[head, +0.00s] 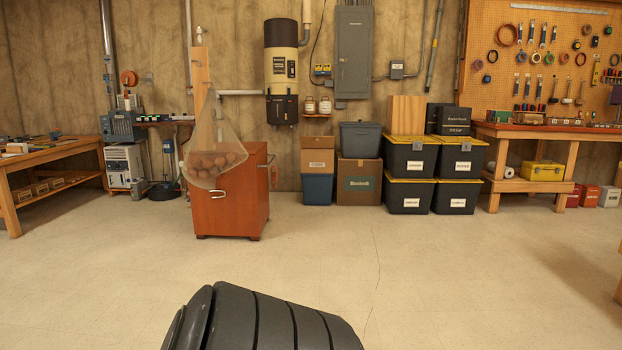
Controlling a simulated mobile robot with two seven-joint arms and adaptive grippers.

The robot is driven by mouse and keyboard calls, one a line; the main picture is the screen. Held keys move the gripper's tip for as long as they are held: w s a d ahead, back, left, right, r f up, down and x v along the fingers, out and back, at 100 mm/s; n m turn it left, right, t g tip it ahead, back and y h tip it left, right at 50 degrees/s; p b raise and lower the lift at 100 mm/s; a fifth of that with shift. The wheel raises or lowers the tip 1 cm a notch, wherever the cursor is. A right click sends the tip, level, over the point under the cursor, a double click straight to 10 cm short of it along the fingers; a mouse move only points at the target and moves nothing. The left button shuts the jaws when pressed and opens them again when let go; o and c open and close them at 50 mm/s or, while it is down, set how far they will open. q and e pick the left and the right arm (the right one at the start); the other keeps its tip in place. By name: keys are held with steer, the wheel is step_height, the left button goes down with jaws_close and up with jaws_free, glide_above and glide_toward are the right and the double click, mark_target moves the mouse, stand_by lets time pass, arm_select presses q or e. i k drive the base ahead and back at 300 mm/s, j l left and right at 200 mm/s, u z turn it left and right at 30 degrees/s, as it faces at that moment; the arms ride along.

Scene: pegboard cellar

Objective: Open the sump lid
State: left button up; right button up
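I cannot clearly make out a sump lid in the head view. A dark, low, round thing (165,192) sits on the floor at the left, between the left workbench and the red-brown cabinet. An upright post or pipe rises from it. It is small and far off, and I cannot tell whether it is the sump lid. Neither of my grippers shows. A dark ribbed part at the bottom centre appears to be mine and hides the floor behind it.
A red-brown cabinet (228,205) with a handle stands left of centre, a net of round things (212,158) hanging before it. Stacked black bins (408,194), a left workbench (50,160) and a right workbench (545,131) line the room. The middle floor (400,270) is clear.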

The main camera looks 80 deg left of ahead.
mark_target(154, 187)
steer(key=u, duration=3.5)
steer(key=i+u, duration=0.1)
steer(key=i, duration=0.2)
steer(key=i+u, duration=0.15)
steer(key=i, duration=1.55)
steer(key=i+j, duration=0.1)
steer(key=i, duration=5.15)
steer(key=i+j+z, duration=0.1)
steer(key=i, duration=0.45)
steer(key=i+j+z, duration=0.1)
steer(key=i, duration=0.45)
steer(key=i+j+z, duration=0.1)
steer(key=i, duration=0.45)
